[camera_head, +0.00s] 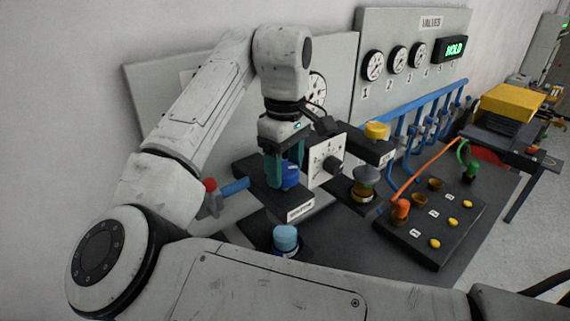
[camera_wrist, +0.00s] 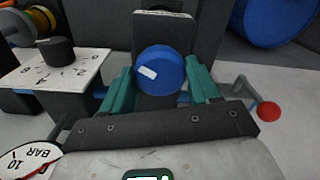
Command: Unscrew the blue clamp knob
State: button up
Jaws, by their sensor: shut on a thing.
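The blue clamp knob (camera_head: 291,178) sits on a dark block with a white label at the middle of the head view. In the wrist view the knob (camera_wrist: 160,72) is a round blue cap with a white mark on its face. My gripper (camera_head: 284,172) reaches down to it, its teal fingers on either side. In the wrist view my gripper (camera_wrist: 160,88) has one finger to the left of the knob and one to the right. It is shut on the knob. The knob's lower part is hidden in the wrist view.
A white dial plate with a black knob (camera_head: 333,166) stands close right of my gripper. A red-ended lever (camera_head: 211,186) is at left. A light-blue-capped cylinder (camera_head: 286,236) is below. A socket panel with an orange cable (camera_head: 427,171) and blue pipes (camera_head: 420,116) lie right.

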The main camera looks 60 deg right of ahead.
aim_at(285, 168)
jog(key=n, duration=0.5)
jog(key=shift+n, duration=0.4)
dwell(0.4)
jog(key=o, duration=1.1)
jog(key=shift+c, duration=0.2)
jog(key=shift+r, duration=0.15)
notch_tip(285, 168, up, 10)
jog(key=b, duration=0.1)
jog(key=shift+r, duration=0.25)
